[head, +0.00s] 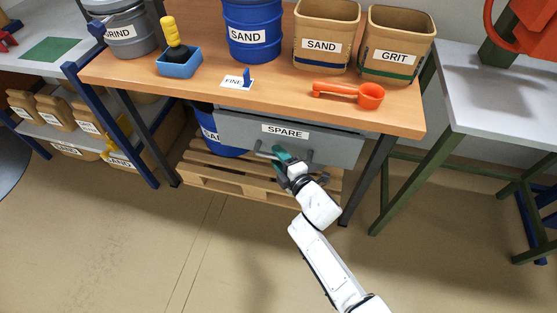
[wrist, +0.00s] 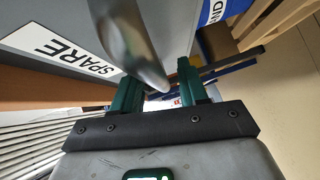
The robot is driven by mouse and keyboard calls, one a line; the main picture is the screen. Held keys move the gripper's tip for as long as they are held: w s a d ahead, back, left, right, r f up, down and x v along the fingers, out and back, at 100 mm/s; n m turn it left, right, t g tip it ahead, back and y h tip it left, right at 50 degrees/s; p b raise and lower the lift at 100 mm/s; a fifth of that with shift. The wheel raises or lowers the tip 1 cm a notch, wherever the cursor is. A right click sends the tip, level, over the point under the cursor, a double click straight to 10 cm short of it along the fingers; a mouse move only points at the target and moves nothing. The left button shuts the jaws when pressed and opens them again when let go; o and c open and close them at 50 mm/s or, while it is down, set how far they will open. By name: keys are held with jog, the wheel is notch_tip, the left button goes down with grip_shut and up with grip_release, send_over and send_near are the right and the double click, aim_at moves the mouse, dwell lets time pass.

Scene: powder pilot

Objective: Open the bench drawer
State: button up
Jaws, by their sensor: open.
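The grey bench drawer (head: 340,149), labelled SPARE, sits under the front edge of the wooden bench top (head: 200,88) and looks shut. Its bar handle (head: 262,154) sticks out from the front below the label. My gripper (head: 282,156) is at the handle with its teal fingers apart. In the wrist view, the rounded metal handle (wrist: 135,45) reaches down between the two open fingers of my gripper (wrist: 160,88). The drawer front with the SPARE label (wrist: 62,48) shows behind it. I cannot tell whether either finger touches the handle.
A wooden pallet (head: 230,183) and a blue drum (head: 207,125) stand under the bench. On top are a blue SAND drum (head: 252,30), two tan bins and an orange scoop (head: 350,93). Bench legs stand on both sides; the floor in front is clear.

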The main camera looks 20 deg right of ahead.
jog(key=shift+w, duration=0.2)
grip_shut()
dwell(0.3)
